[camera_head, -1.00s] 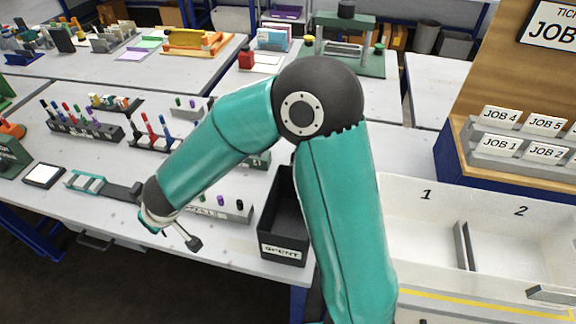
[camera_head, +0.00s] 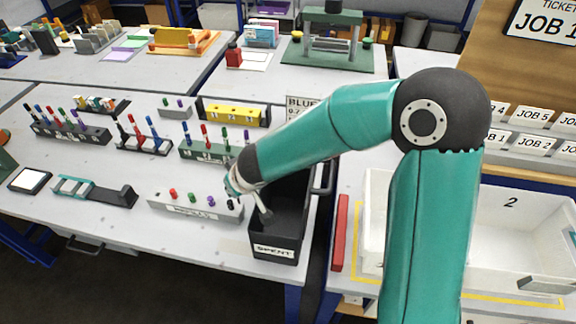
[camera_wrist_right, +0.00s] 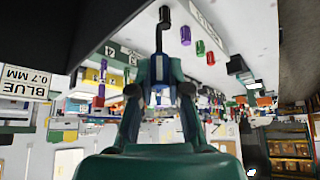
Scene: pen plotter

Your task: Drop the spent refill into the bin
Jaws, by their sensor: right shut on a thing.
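The spent refill (camera_head: 264,209) is a thin grey rod with a wider end. My right gripper (camera_head: 238,184) is shut on it, and the rod slants down and right from the fingers. In the right wrist view the refill (camera_wrist_right: 158,38) shows as a dark rod beyond the fingertips (camera_wrist_right: 160,73). The bin (camera_head: 274,250) is an open black box labelled SPENT. In the head view the refill's end overlaps the left part of the bin's opening. Its height above the bin is unclear. My arm hides the bin's far part. My left gripper is not in view.
A grey rack (camera_head: 180,210) with several coloured caps stands just left of the bin. A green rack (camera_head: 200,150) of pens is behind it. A white divided tray (camera_head: 480,262) lies right of the bin, partly behind my arm.

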